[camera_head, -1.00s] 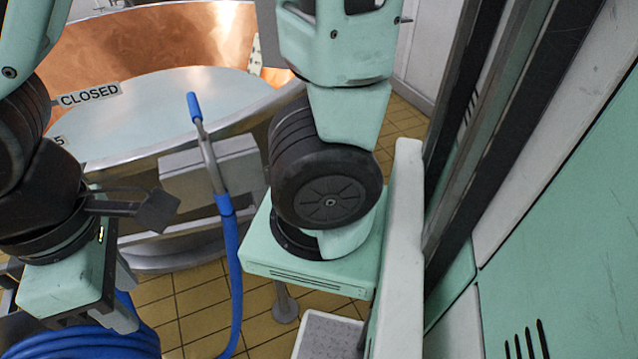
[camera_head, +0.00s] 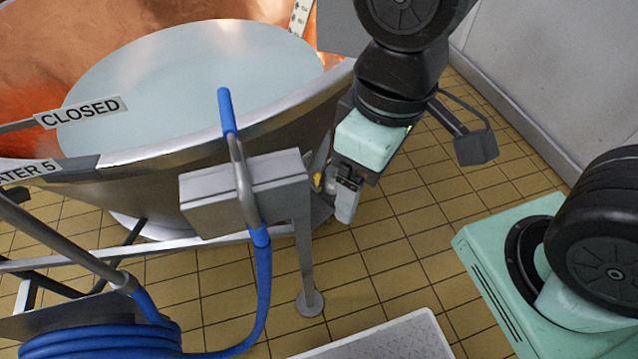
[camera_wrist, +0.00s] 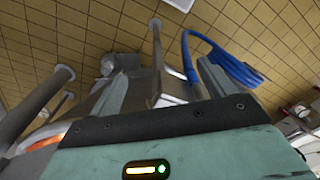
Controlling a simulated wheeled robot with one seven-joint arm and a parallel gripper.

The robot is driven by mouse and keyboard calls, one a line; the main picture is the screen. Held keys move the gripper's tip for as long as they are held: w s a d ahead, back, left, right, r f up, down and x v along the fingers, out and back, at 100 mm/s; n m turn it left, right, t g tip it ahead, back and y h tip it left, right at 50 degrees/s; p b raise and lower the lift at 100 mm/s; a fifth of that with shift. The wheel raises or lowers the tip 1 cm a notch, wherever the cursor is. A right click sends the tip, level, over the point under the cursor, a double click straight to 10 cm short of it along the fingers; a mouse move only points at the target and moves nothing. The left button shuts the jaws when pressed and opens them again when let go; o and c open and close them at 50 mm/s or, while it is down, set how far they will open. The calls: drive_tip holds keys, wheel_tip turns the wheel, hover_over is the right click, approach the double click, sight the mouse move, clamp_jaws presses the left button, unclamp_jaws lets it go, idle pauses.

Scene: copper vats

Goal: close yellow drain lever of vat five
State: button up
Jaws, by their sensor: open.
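The vat (camera_head: 150,190), steel outside and copper inside, fills the left of the head view. It holds pale liquid. A sign ending in "ATER 5" (camera_head: 30,172) is at its rim. A small yellow piece (camera_head: 318,181), possibly the drain lever, shows low by the vat's right side, mostly hidden behind my gripper. My gripper (camera_head: 337,198) points down just right of that piece; I cannot tell whether they touch. In the wrist view my gripper's fingers (camera_wrist: 165,82) stand apart, and I cannot make out a yellow lever there.
A grey box on a post (camera_head: 247,190) stands before the vat, close left of my gripper. A blue hose (camera_head: 262,285) hangs there and coils at lower left. A "CLOSED" sign (camera_head: 80,112) is at the rim. Tiled floor (camera_head: 420,235) is open to the right.

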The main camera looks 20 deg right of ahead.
drive_tip(key=shift+d, duration=0.3)
